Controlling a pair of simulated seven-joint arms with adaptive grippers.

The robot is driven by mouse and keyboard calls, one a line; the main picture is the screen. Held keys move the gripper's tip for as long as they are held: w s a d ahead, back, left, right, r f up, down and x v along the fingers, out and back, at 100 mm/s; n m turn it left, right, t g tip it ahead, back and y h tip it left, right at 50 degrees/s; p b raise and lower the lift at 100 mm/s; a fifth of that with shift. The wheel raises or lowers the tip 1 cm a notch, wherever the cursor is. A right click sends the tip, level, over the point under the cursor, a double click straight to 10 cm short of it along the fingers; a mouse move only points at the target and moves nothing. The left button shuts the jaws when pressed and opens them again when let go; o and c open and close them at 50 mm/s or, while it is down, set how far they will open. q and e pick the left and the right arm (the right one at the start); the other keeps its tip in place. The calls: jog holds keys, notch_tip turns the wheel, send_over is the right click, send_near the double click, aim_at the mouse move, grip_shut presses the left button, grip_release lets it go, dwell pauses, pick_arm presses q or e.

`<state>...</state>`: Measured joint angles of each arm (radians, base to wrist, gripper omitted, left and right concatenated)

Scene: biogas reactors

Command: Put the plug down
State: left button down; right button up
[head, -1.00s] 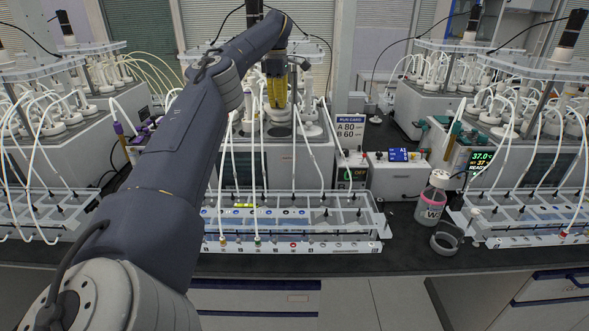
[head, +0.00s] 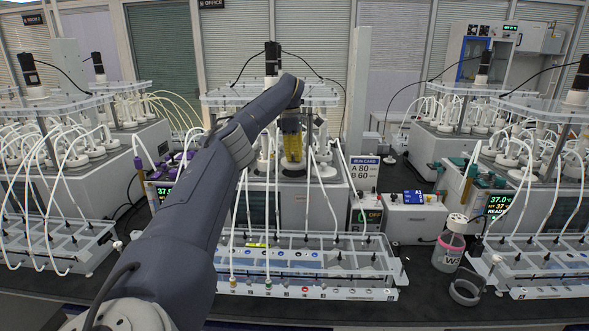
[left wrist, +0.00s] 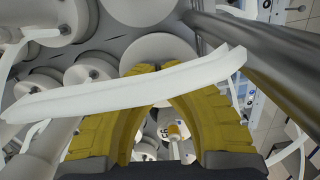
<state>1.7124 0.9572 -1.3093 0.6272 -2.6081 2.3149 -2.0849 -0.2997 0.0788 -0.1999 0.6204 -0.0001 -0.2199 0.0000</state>
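My left gripper (head: 291,150) has yellow fingers and points down among the white fittings on the lid of the middle reactor. In the left wrist view, its two fingers (left wrist: 162,72) curve towards each other, with only a narrow gap at the tips. A white tube (left wrist: 120,88) crosses in front of them and covers part of the tips. I cannot make out a plug between the fingertips. A small white and yellow piece (left wrist: 175,133) shows through the arch between the fingers; I cannot tell what it is. My right gripper is not in view.
A long clear tray (head: 385,292) stands in front of the middle reactor (head: 315,205), with white tubes running down to it. A run card (head: 364,173), a bottle with a pink band (head: 449,245) and a grey ring holder (head: 466,290) are to the right. Reactors stand on both sides.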

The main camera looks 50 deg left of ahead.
aim_at(294, 160)
pick_arm(q)
jog(key=shift+f, duration=1.75)
jog(key=c, duration=1.6)
grip_release()
jog(key=shift+f, duration=0.1)
jog(key=r, duration=1)
jog(key=shift+s+a+r, duration=0.2)
jog(key=shift+a+r, duration=0.1)
jog(key=shift+r, duration=0.1)
jog(key=shift+s+r, duration=0.1)
jog(key=shift+r, duration=0.55)
jog(key=shift+r, duration=0.15)
